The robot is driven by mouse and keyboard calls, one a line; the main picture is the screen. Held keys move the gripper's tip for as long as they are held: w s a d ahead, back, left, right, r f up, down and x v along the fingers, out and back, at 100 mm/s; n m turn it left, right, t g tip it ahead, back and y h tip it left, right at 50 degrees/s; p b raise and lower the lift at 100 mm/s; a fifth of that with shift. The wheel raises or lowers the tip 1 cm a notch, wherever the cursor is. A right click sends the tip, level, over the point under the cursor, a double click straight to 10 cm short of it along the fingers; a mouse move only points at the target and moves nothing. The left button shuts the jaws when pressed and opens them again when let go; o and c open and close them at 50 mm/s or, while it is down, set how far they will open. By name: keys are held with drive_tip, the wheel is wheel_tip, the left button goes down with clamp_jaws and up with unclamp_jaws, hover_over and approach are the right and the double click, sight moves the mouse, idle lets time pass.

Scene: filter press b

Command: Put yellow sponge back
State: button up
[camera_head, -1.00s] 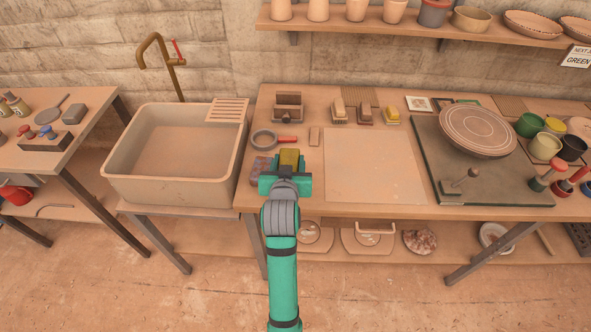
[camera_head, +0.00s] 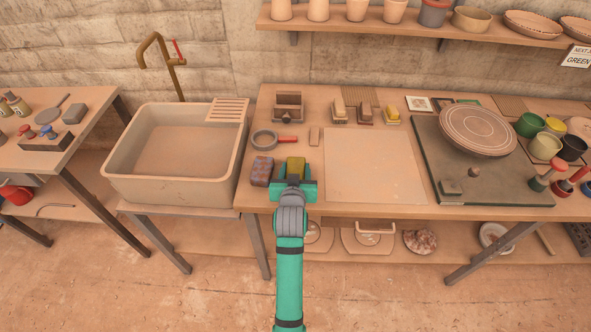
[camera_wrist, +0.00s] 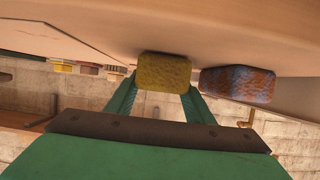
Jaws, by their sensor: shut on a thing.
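The yellow sponge (camera_head: 296,165) is in my gripper (camera_head: 294,186), at the front left part of the workbench (camera_head: 330,208). In the wrist view the sponge (camera_wrist: 163,72) sits between the two green fingers, which are shut on it. A blue and red mottled block (camera_head: 261,171) lies just left of the sponge with a small gap; it also shows in the wrist view (camera_wrist: 238,83). I cannot tell whether the held sponge touches the bench top.
A pale board (camera_head: 373,165) lies right of my gripper. A ring-shaped tool with a red handle (camera_head: 265,139) and a small flat piece (camera_head: 314,136) lie behind it. Several brushes or blocks stand at the back. A basin (camera_head: 175,155) stands on the left.

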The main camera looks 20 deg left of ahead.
drive_tip(key=shift+f, duration=0.1)
drive_tip(key=o, duration=1.1)
drive_tip(key=shift+c, duration=0.2)
